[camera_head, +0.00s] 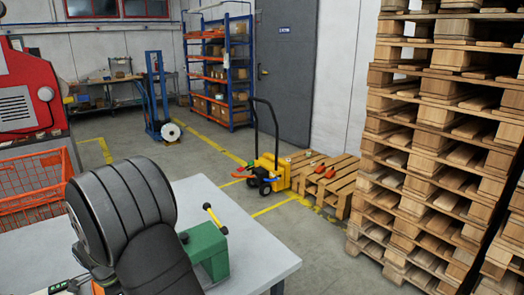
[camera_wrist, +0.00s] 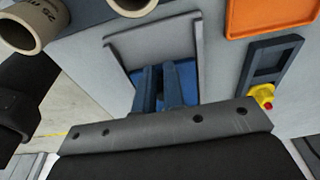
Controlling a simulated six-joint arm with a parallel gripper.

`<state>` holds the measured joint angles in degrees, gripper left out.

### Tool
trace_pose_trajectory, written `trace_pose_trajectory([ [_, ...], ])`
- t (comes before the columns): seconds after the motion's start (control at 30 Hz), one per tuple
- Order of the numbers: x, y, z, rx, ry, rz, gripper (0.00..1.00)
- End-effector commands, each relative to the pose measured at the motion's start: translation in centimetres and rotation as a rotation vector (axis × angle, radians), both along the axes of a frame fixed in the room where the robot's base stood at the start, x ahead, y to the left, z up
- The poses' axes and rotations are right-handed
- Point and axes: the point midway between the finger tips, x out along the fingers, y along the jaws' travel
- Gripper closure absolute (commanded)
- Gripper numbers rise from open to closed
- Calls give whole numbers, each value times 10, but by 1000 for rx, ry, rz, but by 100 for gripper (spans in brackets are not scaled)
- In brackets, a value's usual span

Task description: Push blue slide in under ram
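A blue part (camera_wrist: 186,78), likely the slide, lies inside a grey-walled recess in the wrist view. My gripper (camera_wrist: 161,70) reaches into this recess. Its two dark fingers are close together, with the blue part behind and beside them. They hide part of the blue part, and I cannot tell whether they touch it. The ram cannot be made out, and the head view hides my gripper and the blue slide.
The wrist view shows cardboard cores (camera_wrist: 36,22) at upper left, an orange tray (camera_wrist: 262,14), a dark bracket (camera_wrist: 268,65) and a red-and-yellow button (camera_wrist: 263,95) at right. The grey table (camera_head: 245,238) has clear room right of the green body. Stacked pallets (camera_head: 430,140) stand beyond.

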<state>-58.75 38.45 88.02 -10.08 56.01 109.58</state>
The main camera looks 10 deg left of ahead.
Motion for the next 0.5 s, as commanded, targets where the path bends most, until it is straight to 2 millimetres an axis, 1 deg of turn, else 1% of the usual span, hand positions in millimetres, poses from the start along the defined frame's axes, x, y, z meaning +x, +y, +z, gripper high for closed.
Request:
trace_pose_trajectory([
  [0.5,22,-23,0,0,0,-2,91],
])
